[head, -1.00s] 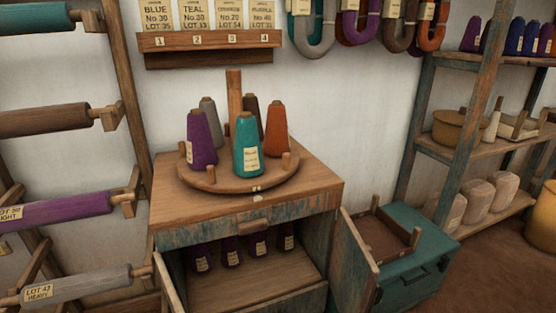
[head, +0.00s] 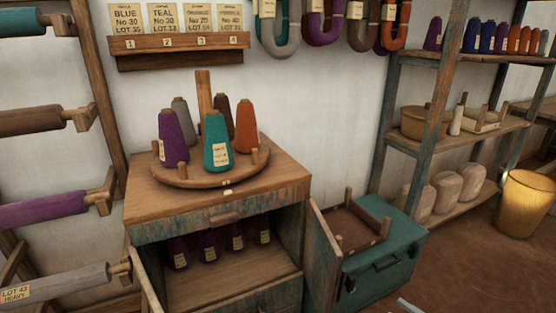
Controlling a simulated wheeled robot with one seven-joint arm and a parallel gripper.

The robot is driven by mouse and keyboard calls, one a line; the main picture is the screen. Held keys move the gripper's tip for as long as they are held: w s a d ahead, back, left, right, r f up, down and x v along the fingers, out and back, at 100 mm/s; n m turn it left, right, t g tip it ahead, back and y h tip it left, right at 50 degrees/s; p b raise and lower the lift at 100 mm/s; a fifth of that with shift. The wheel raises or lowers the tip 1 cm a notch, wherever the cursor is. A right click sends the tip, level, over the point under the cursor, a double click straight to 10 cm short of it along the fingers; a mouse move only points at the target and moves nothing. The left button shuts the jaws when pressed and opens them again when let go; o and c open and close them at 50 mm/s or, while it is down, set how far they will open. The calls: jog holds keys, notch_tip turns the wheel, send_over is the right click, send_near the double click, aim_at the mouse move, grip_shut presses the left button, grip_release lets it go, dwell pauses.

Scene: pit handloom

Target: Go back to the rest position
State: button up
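My gripper is not recognisable in the head view. Only a small pale grey piece (head: 408,306) pokes in at the bottom edge, too little to tell what it is. The cabinet (head: 168,229) stands with its doors open, the right door (head: 324,262) swung out. On its top a round wooden turntable (head: 190,180) bears a purple cone (head: 172,137), a teal cone (head: 216,142), an orange cone (head: 246,126), a grey cone (head: 181,113) and a brown cone (head: 222,108) around a post. Several purple cones (head: 208,246) stand inside the cabinet.
A teal chest (head: 385,270) with a brown tray (head: 352,228) on top stands right of the open door. Shelving (head: 455,150) and a yellow bucket (head: 525,205) are at the right. A rack of rolls (head: 40,208) stands at the left. Bare floor shows at the lower right.

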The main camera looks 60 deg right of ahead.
jog(key=w+a+r+n+y+p, duration=0.1)
jog(key=w+a+r, duration=0.2)
jog(key=a, duration=0.2)
jog(key=w+a+r+n+p, duration=0.1)
jog(key=w+a+r+p, duration=0.15)
jog(key=a, duration=0.25)
jog(key=a+r+y+p, duration=0.1)
jog(key=a+r+p, duration=0.1)
jog(key=a+r, duration=0.4)
jog(key=s+a+r+m+g+y+p, duration=0.1)
jog(key=a+r, duration=0.5)
jog(key=a, duration=0.6)
jog(key=a+r+g+y+p, duration=0.1)
jog(key=a+r+y+p, duration=0.1)
jog(key=a+r, duration=0.4)
jog(key=a+p, duration=0.1)
jog(key=a, duration=0.2)
jog(key=shift+s+m, duration=0.35)
jog(key=shift+m, duration=0.05)
jog(key=shift+d, duration=0.1)
